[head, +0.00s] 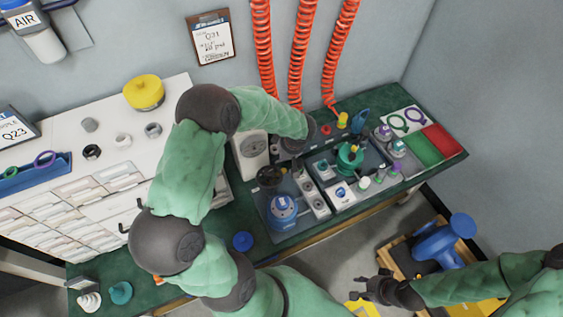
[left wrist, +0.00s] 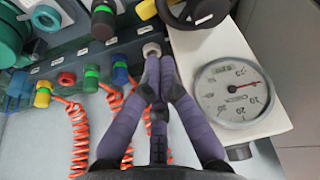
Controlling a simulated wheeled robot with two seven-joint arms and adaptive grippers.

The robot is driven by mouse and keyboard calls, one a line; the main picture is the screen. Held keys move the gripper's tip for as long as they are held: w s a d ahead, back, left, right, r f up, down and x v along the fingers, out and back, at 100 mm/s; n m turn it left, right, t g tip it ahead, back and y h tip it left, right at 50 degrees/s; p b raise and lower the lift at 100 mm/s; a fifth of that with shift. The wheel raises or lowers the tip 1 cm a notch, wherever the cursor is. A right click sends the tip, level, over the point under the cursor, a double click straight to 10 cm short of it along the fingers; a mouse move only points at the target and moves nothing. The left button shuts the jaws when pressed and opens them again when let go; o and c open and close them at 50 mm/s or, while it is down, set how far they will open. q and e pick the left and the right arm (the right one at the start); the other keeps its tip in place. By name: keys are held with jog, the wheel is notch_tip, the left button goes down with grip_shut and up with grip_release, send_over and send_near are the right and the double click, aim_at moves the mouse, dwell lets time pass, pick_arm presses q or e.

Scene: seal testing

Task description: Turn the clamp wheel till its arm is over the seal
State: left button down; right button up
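A black wheel (head: 270,176), probably the clamp wheel, is on the bench in front of the white gauge box (head: 252,155). It shows in part at the top of the left wrist view (left wrist: 195,12). A blue domed device (head: 283,205) stands just in front of it; I cannot make out the seal or the clamp arm. My left gripper (head: 294,146) is beside the gauge box. Its purple fingers (left wrist: 160,60) come together near a pale round fitting (left wrist: 151,49), apart from the wheel, with nothing visible between them. My right gripper (head: 362,286) is open and empty, low at right.
A tray with a green wheel (head: 348,158) and small fittings stands to the right. Red coiled hoses (head: 296,60) hang behind the bench. The round gauge (left wrist: 236,92) is close beside my left fingers. A blue disc (head: 243,241) lies near the front edge.

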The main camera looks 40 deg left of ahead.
pick_arm(q)
jog(key=b+x, duration=0.2)
jog(key=x, duration=0.8)
dwell(0.3)
